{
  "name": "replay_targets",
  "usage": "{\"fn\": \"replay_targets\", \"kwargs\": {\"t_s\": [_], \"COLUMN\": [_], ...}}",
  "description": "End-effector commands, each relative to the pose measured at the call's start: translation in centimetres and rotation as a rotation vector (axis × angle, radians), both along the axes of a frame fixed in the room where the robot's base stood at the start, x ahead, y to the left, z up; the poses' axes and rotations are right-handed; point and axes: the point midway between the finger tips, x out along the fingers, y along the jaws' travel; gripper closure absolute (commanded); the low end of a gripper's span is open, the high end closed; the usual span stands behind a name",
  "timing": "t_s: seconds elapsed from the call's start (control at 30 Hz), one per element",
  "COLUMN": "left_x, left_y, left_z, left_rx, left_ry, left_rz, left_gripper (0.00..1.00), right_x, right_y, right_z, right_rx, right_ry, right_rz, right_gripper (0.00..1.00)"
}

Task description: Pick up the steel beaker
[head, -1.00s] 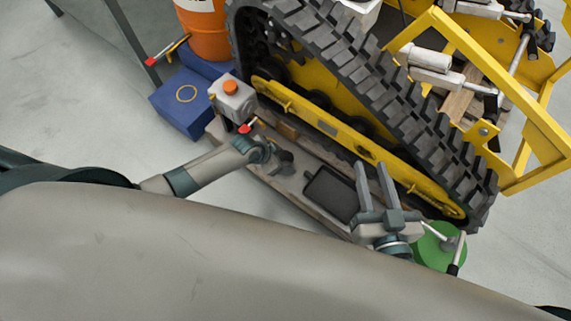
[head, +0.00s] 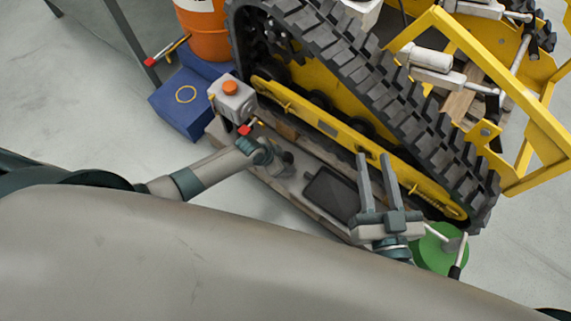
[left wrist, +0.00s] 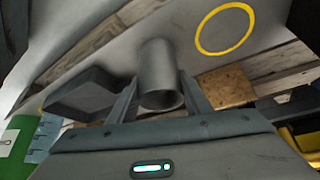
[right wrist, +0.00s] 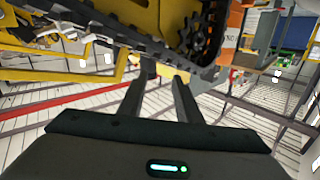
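The steel beaker (head: 284,158) is a small grey cylinder on the long grey surface beside the yellow track frame. In the left wrist view the beaker (left wrist: 159,72) has its round open end toward the camera. My left gripper (head: 270,155) is right at the beaker. Its fingers stand on either side of the beaker in the left wrist view (left wrist: 160,85), spread apart; contact is not clear. My right gripper (head: 375,157) is open and empty above the surface, near the dark tray. Its spread fingers also show in the right wrist view (right wrist: 163,72).
A dark shallow tray (head: 331,194) lies right of the beaker. A grey box with an orange button (head: 232,98) stands behind my left gripper. The black track (head: 385,90) rises behind. A blue case (head: 182,105), an orange drum (head: 205,35) and a green round object (head: 438,250) are nearby.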

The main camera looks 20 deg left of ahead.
Motion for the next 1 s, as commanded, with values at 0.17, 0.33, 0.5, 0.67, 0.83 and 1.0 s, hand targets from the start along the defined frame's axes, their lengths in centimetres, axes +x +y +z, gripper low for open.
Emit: {"fn": "replay_targets", "kwargs": {"t_s": [0.17, 0.33, 0.5, 0.67, 0.83, 1.0], "left_x": [0.0, 0.0, 0.0, 0.0, 0.0, -0.5], "left_y": [0.0, 0.0, 0.0, 0.0, 0.0, -0.5], "left_z": [0.0, 0.0, 0.4, 1.2, 2.8, 4.7], "left_rx": [0.000, 0.000, -0.001, 0.000, 0.000, -0.002], "left_ry": [0.000, 0.000, -0.001, -0.001, -0.001, 0.000], "left_rz": [0.000, 0.000, 0.000, -0.001, -0.001, -0.003], "left_gripper": [0.80, 0.80, 0.80, 0.80, 0.80, 0.80], "right_x": [0.0, 0.0, 0.0, -0.1, -0.3, -1.1], "right_y": [0.0, 0.0, 0.0, -0.3, -0.8, -1.6], "right_z": [0.0, 0.0, -0.3, -1.6, -3.3, -5.7], "right_rx": [0.000, 0.000, -0.005, -0.026, -0.057, -0.098], "right_ry": [0.000, 0.001, 0.018, 0.084, 0.185, 0.328], "right_rz": [0.000, 0.000, 0.002, 0.003, 0.003, 0.005], "right_gripper": [0.69, 0.69, 0.69, 0.69, 0.69, 0.69]}}
